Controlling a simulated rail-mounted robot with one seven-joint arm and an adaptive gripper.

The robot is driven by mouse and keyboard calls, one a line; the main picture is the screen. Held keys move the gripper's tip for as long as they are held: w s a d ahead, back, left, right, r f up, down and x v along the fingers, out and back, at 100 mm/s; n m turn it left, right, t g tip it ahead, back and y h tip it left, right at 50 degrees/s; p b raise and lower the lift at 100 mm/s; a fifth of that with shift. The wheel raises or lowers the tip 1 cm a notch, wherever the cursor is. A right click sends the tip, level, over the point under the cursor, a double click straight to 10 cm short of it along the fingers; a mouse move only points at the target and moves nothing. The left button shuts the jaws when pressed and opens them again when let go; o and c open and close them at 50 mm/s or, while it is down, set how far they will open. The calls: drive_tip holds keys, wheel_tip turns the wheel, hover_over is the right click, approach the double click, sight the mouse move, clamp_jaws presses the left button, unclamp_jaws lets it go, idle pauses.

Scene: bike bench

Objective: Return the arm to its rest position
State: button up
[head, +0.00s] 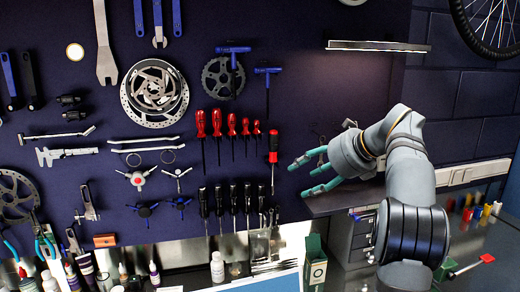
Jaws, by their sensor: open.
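My gripper (304,177) is in the head view, right of centre. Its teal-tipped fingers are spread open toward the left, with nothing seen between them. My arm (408,185) rises from the lower right and bends left toward the wall. The fingertips are in front of the dark tool board (120,225), close to the right of a red-handled screwdriver (273,148). I cannot tell how far they stand from the board.
Red-handled screwdrivers (201,124) and other tools hang on the board. A thin shelf (378,46) juts out above my arm. A dark ledge (330,202) lies below my gripper. A green box (314,262) and bottles (217,267) stand lower down. A red-ended tool (470,265) lies at right.

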drive_tip(key=shift+s+a+f+n+g, duration=0.55)
drive_tip(key=shift+s+f+n+g, duration=0.2)
drive_tip(key=shift+f+n+g, duration=0.1)
idle(0.7)
